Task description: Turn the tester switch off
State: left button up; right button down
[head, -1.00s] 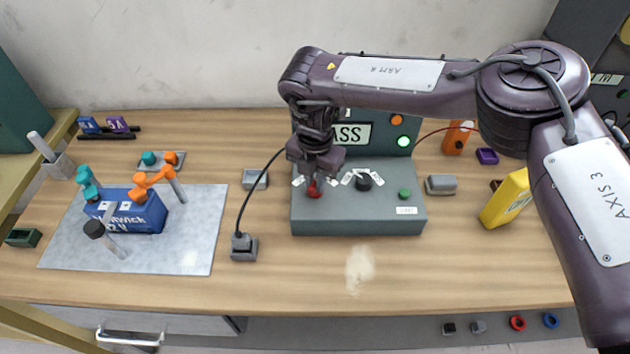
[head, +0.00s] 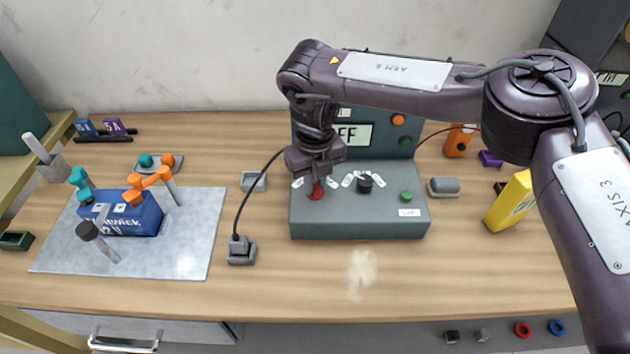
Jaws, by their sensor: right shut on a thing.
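The grey-green tester (head: 358,225) stands in the middle of the bench. Its upright panel has a display (head: 352,134) whose visible letters end in "FF", the front part hidden by my arm. The panel's orange lamp (head: 398,120) shows, and the lower round lamp (head: 405,141) looks dark. The red switch (head: 316,192) is at the left of the sloping top. My right gripper (head: 316,180) points down and is shut on the red switch. A black knob (head: 365,182) and a green button (head: 406,196) sit to its right. My left gripper is not in view.
A blue battery (head: 125,218) with orange and teal clamps stands on a grey mat (head: 190,255) at left. A black cable runs to a grey plug block (head: 241,250). A yellow container (head: 510,202) stands at right.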

aim_at(315, 184)
jog(key=shift+w+r+n, duration=0.1)
jog(key=shift+r+n, duration=0.05)
jog(key=shift+n, duration=1.75)
jog(key=c, duration=1.4)
grip_release()
notch_tip(315, 184, up, 8)
jog(key=shift+f+b, duration=0.15)
jog(key=shift+b, duration=0.7)
